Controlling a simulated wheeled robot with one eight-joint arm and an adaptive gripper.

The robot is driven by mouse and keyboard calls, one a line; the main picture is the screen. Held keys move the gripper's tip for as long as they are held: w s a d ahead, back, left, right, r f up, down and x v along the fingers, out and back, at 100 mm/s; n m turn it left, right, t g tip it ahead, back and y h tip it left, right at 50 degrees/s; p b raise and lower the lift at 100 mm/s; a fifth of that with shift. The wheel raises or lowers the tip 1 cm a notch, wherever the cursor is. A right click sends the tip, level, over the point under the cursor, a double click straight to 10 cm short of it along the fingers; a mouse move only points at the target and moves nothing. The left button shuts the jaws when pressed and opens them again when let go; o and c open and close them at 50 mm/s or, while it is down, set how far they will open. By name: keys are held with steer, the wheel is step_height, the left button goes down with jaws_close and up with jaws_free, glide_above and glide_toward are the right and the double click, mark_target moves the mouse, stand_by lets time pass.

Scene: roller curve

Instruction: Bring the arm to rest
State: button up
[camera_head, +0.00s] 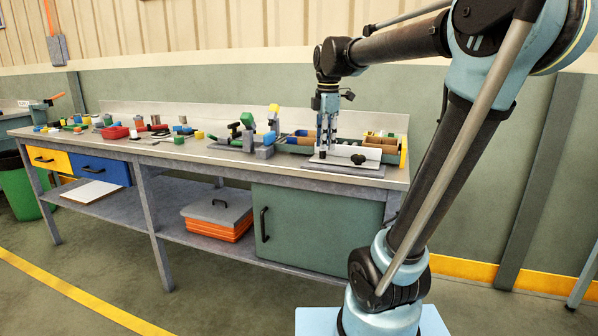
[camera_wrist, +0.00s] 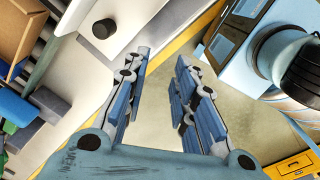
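My arm reaches over the right end of the workbench (camera_head: 228,158), coming from the right of the head view. My gripper (camera_head: 325,148) points down above the bench top, near a pale board with a dark round knob (camera_head: 358,159). In the wrist view my gripper (camera_wrist: 162,57) has its two blue fingers spread apart, with nothing between them. Bench edge and floor show in the gap. The dark knob also shows in the wrist view (camera_wrist: 103,28), up and left of the fingers and apart from them. The exact height of the fingertips above the board is hard to tell.
Beside my gripper stands a tray with compartments (camera_head: 300,146). Several coloured blocks and parts, including a red bin (camera_head: 115,132), cover the bench's left and middle. A green cabinet (camera_head: 318,232) and an orange case (camera_head: 217,230) are below. The floor in front is clear.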

steer(key=s+d+f+m, duration=0.5)
steer(key=s+f+m, duration=0.5)
steer(key=f, duration=0.2)
steer(key=s+d+f+m+t, duration=0.1)
steer(key=s+d+f+m, duration=0.4)
steer(key=s+f+m, duration=0.5)
step_height(320, 180, down, 3)
steer(key=shift+s+d, duration=0.25)
steer(key=shift+s, duration=0.1)
